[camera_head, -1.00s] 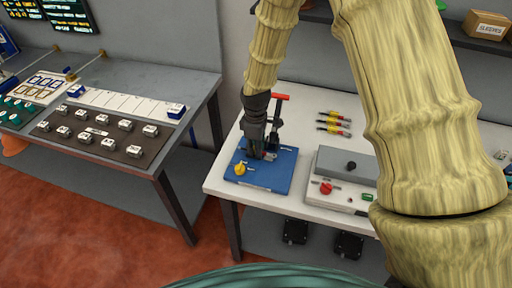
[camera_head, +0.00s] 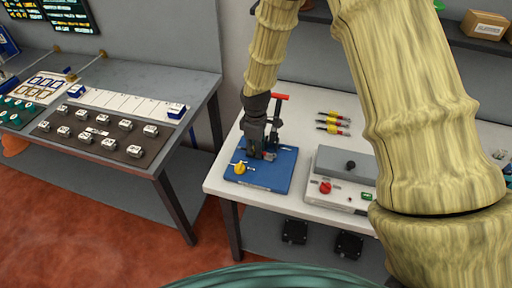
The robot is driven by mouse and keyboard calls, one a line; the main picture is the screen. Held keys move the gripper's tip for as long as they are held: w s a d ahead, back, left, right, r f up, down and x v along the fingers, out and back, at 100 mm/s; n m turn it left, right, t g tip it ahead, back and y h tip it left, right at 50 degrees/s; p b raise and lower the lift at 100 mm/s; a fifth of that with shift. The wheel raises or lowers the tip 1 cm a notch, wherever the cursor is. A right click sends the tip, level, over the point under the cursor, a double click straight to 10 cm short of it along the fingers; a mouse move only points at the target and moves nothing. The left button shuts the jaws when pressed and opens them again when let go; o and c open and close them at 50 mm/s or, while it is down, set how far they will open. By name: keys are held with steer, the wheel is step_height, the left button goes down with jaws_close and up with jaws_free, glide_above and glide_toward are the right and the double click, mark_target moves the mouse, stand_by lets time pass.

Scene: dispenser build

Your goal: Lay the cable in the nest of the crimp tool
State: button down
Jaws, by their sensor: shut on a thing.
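The crimp tool appears as a blue base plate (camera_head: 266,181) with a red-handled lever (camera_head: 281,98) and a yellow knob (camera_head: 239,168), standing on the white table. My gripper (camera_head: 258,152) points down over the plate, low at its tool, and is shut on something. The held thing is mostly hidden by the fingers; a small red and grey bit (camera_head: 269,155) shows beside them, and I cannot tell whether it is the cable or part of the tool. The nest is hidden behind my gripper. Several cables (camera_head: 333,122) with yellow and red parts lie behind, to the right.
A grey box with a red button (camera_head: 325,187) stands right of the blue plate. My own arm covers the right part of the view. A grey table (camera_head: 190,80) with trays of small parts stands left, across a gap. A cardboard box (camera_head: 485,25) sits on the back shelf.

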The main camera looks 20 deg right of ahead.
steer(key=shift+s+f, duration=0.3)
steer(key=shift+f, duration=0.1)
steer(key=c, duration=1.3)
jaws_free()
steer(key=shift+a, duration=0.1)
steer(key=shift+w, duration=0.1)
steer(key=o, duration=0.3)
steer(key=shift+r, duration=0.1)
steer(key=shift+w+r, duration=0.1)
steer(key=shift+w, duration=0.15)
steer(key=shift+c, duration=0.8)
steer(key=shift+r, duration=0.15)
